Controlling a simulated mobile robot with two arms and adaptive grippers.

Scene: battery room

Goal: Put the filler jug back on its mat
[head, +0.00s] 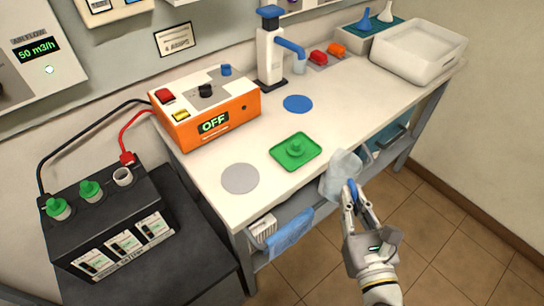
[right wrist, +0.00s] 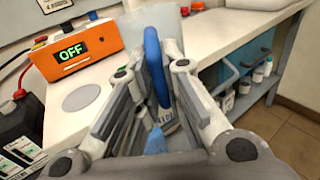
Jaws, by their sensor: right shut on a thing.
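The filler jug (head: 340,170) is a translucent pale vessel with a blue handle. My right gripper (head: 354,195) is shut on that handle and holds the jug at the bench's front edge in the picture, to the right of the green tray. In the right wrist view the blue handle (right wrist: 155,65) stands between the two fingers, with the pale jug body (right wrist: 187,28) behind. Two bare round mats lie on the white bench: a grey one (head: 240,179) at front left and a blue one (head: 298,104) further back. My left gripper is not in view.
A green tray (head: 279,164) with a green cap (head: 296,147) lies between the mats. An orange unit (head: 232,113) reading OFF stands at back left. A blue-topped dispenser (head: 271,55) and a white tub (head: 449,58) stand further back. The bench right of the blue mat is clear.

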